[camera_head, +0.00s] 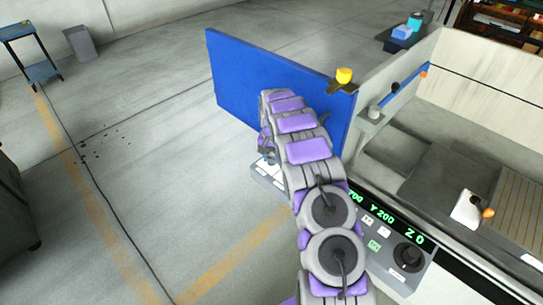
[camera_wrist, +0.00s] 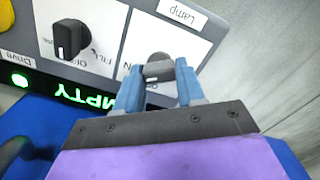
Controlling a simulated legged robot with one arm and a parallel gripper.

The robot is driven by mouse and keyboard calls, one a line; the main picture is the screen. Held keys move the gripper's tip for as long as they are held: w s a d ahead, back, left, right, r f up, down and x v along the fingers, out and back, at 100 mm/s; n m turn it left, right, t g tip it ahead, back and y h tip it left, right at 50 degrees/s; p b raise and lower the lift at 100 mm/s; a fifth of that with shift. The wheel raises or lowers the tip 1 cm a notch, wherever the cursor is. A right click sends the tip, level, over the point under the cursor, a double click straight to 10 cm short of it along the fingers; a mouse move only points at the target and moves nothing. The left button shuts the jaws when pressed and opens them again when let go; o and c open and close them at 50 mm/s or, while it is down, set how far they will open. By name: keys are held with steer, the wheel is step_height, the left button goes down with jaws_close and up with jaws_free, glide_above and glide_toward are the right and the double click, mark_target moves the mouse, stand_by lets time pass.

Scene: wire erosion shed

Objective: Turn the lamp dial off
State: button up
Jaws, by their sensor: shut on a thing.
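The lamp dial (camera_wrist: 158,71) is a small dark grey knob on a white plate of the control panel, below a white label reading "Lamp" (camera_wrist: 180,13) in the wrist view. My gripper (camera_wrist: 160,78) has its two blue-grey fingers on either side of the dial, shut on it. The fingers and the gripper body hide part of the plate and its markings, so I cannot read the dial's setting. In the head view my arm reaches over the control panel (camera_head: 382,262), and the gripper and lamp dial are hidden or too small to tell.
A second black dial (camera_wrist: 70,38) sits on the plate to the left in the wrist view, near a green lit display (camera_wrist: 75,97). In the head view a blue panel (camera_head: 235,75) stands behind my arm. A large black knob (camera_head: 408,256) is at the right. Open floor lies left.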

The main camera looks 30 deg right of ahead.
mark_target(272, 158)
steer(key=n+p, duration=0.3)
steer(key=shift+r, duration=0.2)
steer(key=n+p, duration=0.2)
steer(key=shift+n, duration=0.3)
steer(key=n+p, duration=0.3)
steer(key=n, duration=0.2)
steer(key=shift+f+n, duration=0.15)
steer(key=shift+n, duration=0.15)
steer(key=shift+p, duration=0.3)
steer(key=o, duration=1)
steer(key=shift+o, duration=0.2)
step_height(272, 158, up, 17)
steer(key=p, duration=0.1)
steer(key=shift+p, duration=0.35)
